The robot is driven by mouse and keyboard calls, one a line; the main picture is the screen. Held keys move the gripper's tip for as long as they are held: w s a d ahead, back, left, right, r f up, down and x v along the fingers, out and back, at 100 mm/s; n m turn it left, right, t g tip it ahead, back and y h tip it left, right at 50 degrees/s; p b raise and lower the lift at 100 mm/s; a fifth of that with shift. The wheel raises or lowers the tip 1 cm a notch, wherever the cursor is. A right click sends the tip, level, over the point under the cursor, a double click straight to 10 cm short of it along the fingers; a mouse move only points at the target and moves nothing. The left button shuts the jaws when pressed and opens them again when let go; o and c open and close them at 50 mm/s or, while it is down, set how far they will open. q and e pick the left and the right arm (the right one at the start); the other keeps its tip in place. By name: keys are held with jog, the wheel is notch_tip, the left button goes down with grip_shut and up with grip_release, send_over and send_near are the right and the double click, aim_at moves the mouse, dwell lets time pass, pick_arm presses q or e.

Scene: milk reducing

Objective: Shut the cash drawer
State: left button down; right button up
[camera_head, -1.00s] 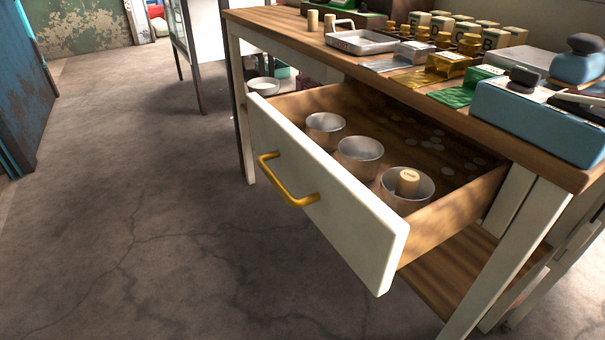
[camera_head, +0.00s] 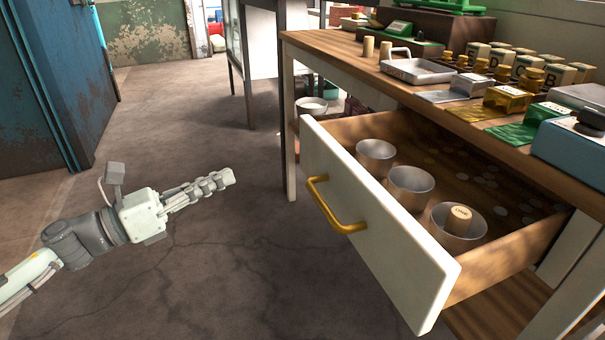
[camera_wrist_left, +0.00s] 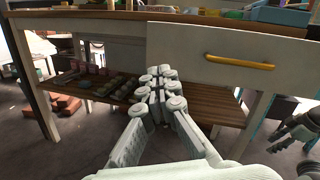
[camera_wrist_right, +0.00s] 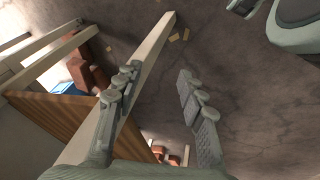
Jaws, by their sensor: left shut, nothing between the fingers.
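The cash drawer (camera_head: 375,225) stands pulled out of the wooden-topped table in the head view. It has a white front and a yellow handle (camera_head: 335,207). Inside are metal cups (camera_head: 410,180), one holding a wooden peg (camera_head: 458,219), and scattered coins. My left gripper (camera_head: 228,177) is shut and empty, left of the drawer front and apart from it. In the left wrist view the drawer front (camera_wrist_left: 215,65) is ahead and to the right of the fingers. My right gripper (camera_wrist_right: 160,85) shows only in its wrist view, open and empty, near a white table leg (camera_wrist_right: 145,65).
The tabletop (camera_head: 340,48) carries a metal tray (camera_head: 417,70), lettered boxes, weights and a blue scale (camera_head: 575,145). A lower wooden shelf (camera_wrist_left: 200,97) lies under the drawer. The floor (camera_head: 190,265) left of the drawer is clear. A rusty blue door (camera_head: 50,80) stands at far left.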

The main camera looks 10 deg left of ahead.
pick_arm(q)
jog(key=s+d+m+g+h, duration=0.2)
jog(key=s+m+g, duration=0.15)
jog(key=m, duration=0.25)
jog(key=p, duration=0.4)
send_near(319, 171)
jog(key=shift+g, duration=0.25)
jog(key=x, duration=0.6)
jog(key=shift+r, duration=0.3)
jog(key=shift+w+d+f, duration=0.15)
jog(key=shift+w+d, duration=0.1)
jog(key=shift+d, duration=0.15)
pick_arm(e)
notch_tip(319, 171, down, 9)
jog(key=shift+w+a+f+g+y, duration=0.2)
jog(key=shift+w+g+y, duration=0.1)
jog(key=shift+w, duration=0.1)
jog(key=shift+r, duration=0.1)
